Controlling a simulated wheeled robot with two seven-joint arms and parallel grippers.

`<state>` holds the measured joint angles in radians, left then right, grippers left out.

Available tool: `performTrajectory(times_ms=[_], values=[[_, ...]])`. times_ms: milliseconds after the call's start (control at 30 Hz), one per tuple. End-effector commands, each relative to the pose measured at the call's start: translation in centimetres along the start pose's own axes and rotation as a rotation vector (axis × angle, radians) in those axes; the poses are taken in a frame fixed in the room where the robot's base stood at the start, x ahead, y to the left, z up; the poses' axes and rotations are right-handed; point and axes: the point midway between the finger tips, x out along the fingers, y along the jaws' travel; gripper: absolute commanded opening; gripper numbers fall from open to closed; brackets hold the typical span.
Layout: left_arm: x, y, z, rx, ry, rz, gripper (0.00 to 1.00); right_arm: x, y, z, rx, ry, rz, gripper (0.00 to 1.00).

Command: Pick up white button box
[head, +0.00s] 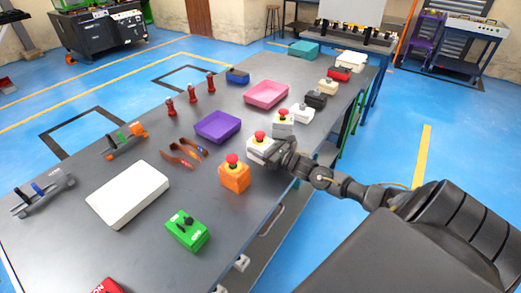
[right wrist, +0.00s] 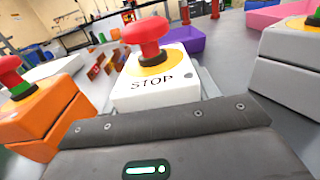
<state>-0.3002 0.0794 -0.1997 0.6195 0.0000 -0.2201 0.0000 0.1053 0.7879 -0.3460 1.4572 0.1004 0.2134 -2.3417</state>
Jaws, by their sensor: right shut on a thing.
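The white button box (head: 259,150) has a red mushroom button on a yellow disc and sits among other boxes on the grey table. In the right wrist view the white button box (right wrist: 156,88), marked STOP, is upright right in front of my right gripper. My right gripper (head: 277,155) reaches in from the right and is shut on this box. The gripper body hides the box's lower part, so I cannot tell whether it touches the table. My left gripper is not in view.
An orange button box (head: 235,176) stands close on the left, and another white button box (head: 283,122) close behind. A purple tray (head: 218,127), pink tray (head: 266,94), green box (head: 187,230) and white case (head: 128,194) lie on the table (head: 130,255).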

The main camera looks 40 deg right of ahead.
Motion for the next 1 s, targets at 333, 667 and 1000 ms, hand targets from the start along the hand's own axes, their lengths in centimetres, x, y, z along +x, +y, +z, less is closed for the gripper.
performTrajectory(times_ms=[333,667,1000], values=[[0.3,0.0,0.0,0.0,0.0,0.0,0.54,0.0,0.0,0.6,-0.002,-0.003,0.001,0.31],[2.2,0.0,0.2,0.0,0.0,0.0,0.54,-3.1,-0.1,6.2,-0.008,0.002,0.005,0.31],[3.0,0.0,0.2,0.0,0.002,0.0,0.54,-9.8,-0.3,10.9,-0.002,0.006,0.005,0.31]])
